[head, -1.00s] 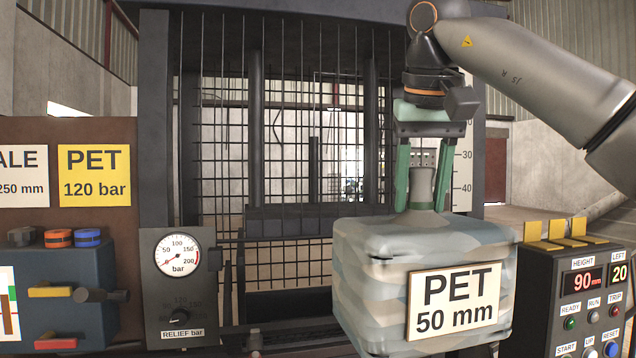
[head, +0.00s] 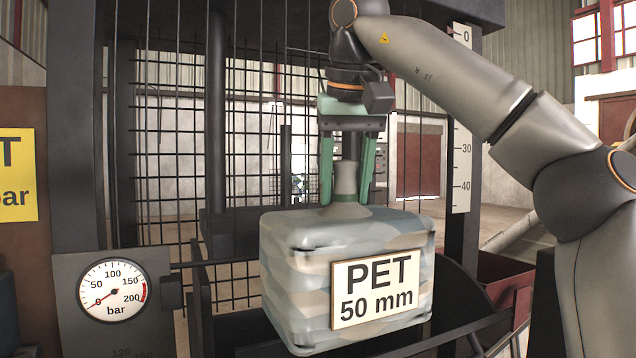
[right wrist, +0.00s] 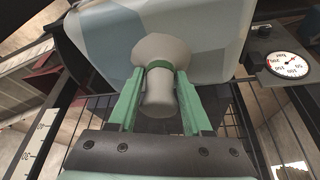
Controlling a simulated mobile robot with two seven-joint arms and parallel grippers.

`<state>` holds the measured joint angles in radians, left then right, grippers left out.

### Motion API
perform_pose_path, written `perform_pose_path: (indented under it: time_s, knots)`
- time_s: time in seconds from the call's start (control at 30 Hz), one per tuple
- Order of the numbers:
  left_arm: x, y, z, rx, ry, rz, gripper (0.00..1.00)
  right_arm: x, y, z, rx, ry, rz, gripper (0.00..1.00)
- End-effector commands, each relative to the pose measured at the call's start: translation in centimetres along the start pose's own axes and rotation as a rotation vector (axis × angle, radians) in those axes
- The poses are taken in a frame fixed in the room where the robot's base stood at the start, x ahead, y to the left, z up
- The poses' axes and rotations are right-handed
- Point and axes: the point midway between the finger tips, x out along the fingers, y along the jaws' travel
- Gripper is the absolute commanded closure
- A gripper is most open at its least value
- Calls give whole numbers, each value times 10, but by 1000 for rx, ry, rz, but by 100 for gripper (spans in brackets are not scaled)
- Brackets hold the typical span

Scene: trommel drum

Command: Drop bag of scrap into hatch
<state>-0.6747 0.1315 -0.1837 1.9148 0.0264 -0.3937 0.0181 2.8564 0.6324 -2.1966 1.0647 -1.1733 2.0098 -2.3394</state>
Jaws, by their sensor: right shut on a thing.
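The bag of scrap (head: 290,270) is a bulky grey-patterned block with a neck on top and a "PET 50 mm" label. My right gripper (head: 348,190) is shut on the bag's neck from above, with a green finger on each side. The bag hangs upright in front of the press. In the right wrist view the fingers (right wrist: 160,90) close around the neck, and the bag (right wrist: 200,35) fills the top. An opening with dark sides lies behind and below the bag, largely hidden by it; I cannot tell if it is the hatch. My left gripper is out of view.
The press has a wire mesh guard (head: 160,180) and dark posts. A pressure gauge (head: 112,290) stands at lower left. A height scale (head: 461,130) is on the right post. A dark red bin (head: 505,280) is at lower right.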

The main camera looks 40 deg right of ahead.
Motion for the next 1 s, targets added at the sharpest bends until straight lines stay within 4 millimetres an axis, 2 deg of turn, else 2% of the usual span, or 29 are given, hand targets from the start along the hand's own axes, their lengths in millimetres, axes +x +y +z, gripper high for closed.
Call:
perform_pose_path:
  time_s: [0.17, 0.37, 0.8, 0.87, 1.0]
  knots:
    - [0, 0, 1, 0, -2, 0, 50, 0, 0, -2, 0, 1, -2, 100]
    - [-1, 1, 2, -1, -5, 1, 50, 10, -6, -14, 0, 0, -2, 100]
    - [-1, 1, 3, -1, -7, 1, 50, 44, -25, -59, 1, 0, -2, 100]
    - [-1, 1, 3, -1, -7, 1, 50, 50, -26, -64, 1, -3, -2, 100]
    - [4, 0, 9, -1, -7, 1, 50, 69, -27, -61, -1, -1, 0, 100]
